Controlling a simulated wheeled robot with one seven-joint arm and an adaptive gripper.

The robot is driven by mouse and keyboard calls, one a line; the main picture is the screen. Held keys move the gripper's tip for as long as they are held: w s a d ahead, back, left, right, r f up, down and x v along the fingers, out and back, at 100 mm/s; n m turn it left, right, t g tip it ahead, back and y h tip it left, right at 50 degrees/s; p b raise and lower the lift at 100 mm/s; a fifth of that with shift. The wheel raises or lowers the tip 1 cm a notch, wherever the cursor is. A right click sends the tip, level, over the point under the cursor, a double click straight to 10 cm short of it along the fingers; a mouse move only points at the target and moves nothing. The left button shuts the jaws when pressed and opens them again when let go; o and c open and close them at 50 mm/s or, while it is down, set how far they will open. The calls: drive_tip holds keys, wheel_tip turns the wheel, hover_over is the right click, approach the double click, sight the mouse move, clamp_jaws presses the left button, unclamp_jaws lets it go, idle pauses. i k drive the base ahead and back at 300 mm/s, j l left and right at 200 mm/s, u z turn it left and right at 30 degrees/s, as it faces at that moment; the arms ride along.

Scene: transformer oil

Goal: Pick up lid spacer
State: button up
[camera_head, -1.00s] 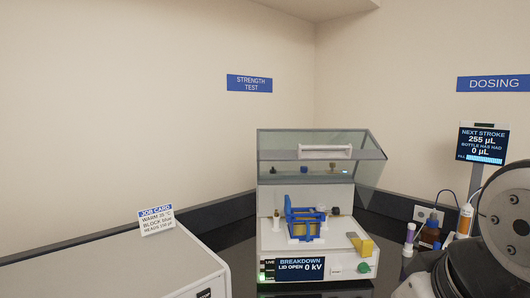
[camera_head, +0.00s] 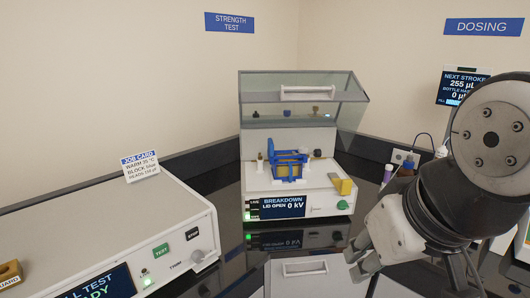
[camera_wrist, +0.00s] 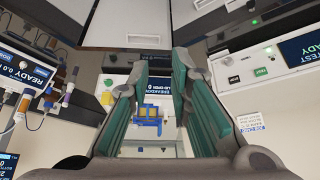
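No part is labelled as the lid spacer. A small yellow wedge-shaped block (camera_head: 343,186) on the front right of the breakdown tester (camera_head: 264,214) may be it, but I cannot tell for sure. A blue frame (camera_head: 288,166) around a yellowish cell stands left of it on the tester. The tester's clear lid (camera_head: 310,93) is raised. My gripper (camera_head: 360,262) is at the lower right, in front of the tester and apart from it. In the wrist view my gripper (camera_wrist: 160,60) has its green-padded fingers spread, with nothing between them. The blue frame (camera_wrist: 147,122) shows beyond them.
A white unit (camera_head: 190,215) with a job card (camera_head: 139,166) fills the lower left; a wooden block (camera_head: 9,273) sits at its edge. Bottles (camera_head: 405,168) stand right of the tester, below a dosing screen (camera_head: 463,86). Dark glossy counter (camera_head: 228,215) separates the units.

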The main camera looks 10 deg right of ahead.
sight(343, 187)
drive_tip(key=i+z, duration=0.3)
drive_tip(key=i, duration=0.3)
drive_tip(key=i+z, duration=0.3)
drive_tip(key=i, duration=0.3)
